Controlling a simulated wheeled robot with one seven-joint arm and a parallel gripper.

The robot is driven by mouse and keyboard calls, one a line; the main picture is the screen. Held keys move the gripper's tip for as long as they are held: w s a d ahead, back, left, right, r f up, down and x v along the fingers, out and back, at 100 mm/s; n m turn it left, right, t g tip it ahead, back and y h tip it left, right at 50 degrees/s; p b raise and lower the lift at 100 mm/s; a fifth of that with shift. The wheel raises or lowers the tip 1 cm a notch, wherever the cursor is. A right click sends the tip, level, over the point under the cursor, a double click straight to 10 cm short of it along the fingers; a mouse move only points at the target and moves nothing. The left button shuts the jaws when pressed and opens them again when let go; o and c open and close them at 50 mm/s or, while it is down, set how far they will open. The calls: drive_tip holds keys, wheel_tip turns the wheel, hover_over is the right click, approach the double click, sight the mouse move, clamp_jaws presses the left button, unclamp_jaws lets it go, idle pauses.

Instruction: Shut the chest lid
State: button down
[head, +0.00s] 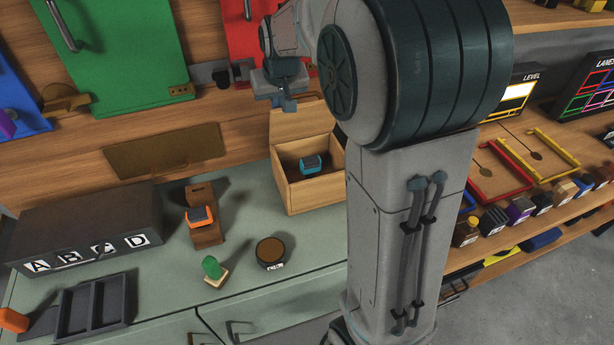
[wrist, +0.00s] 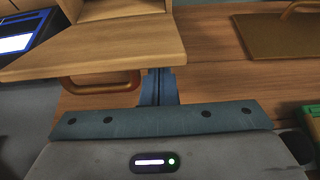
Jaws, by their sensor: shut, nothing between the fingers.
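The chest (head: 318,191) is a light wooden box on the grey-green cabinet top, with its front open to view from above. Its lid (head: 300,121) stands raised at the back of the box. A dark block with a blue top (head: 311,164) lies inside. My gripper (head: 288,104) is shut and empty at the lid's upper edge. In the wrist view the lid (wrist: 100,45) fills the upper left, with an orange-brown handle (wrist: 100,84) at its edge. The shut fingers (wrist: 159,86) reach to that edge; whether they touch it I cannot tell.
A wooden stand (head: 206,235) with an orange block, a round dark tin (head: 270,252) and a green-topped block (head: 213,270) stand left of the chest. A dark lettered box (head: 85,225) is further left. My arm hides the area right of the chest.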

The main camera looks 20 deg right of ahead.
sight(281, 115)
drive_tip(key=shift+s+f+b, duration=0.35)
drive_tip(key=shift+s+b, duration=0.15)
drive_tip(key=shift+s, duration=0.3)
drive_tip(key=shift+s+f+b, duration=0.3)
drive_tip(key=shift+s+b, duration=0.15)
drive_tip(key=shift+s, duration=0.3)
drive_tip(key=shift+f, duration=0.1)
drive_tip(key=shift+s+f+b, duration=0.5)
drive_tip(key=shift+s+b, duration=0.2)
drive_tip(key=shift+b, duration=0.05)
drive_tip(key=shift+s+f+b, duration=0.35)
drive_tip(key=shift+s+b, duration=0.1)
drive_tip(key=shift+s, duration=0.3)
drive_tip(key=shift+f, duration=0.1)
drive_tip(key=shift+s+f+b, duration=1.1)
drive_tip(key=shift+f+b, duration=0.15)
drive_tip(key=shift+b, duration=0.15)
drive_tip(key=shift+f, duration=0.1)
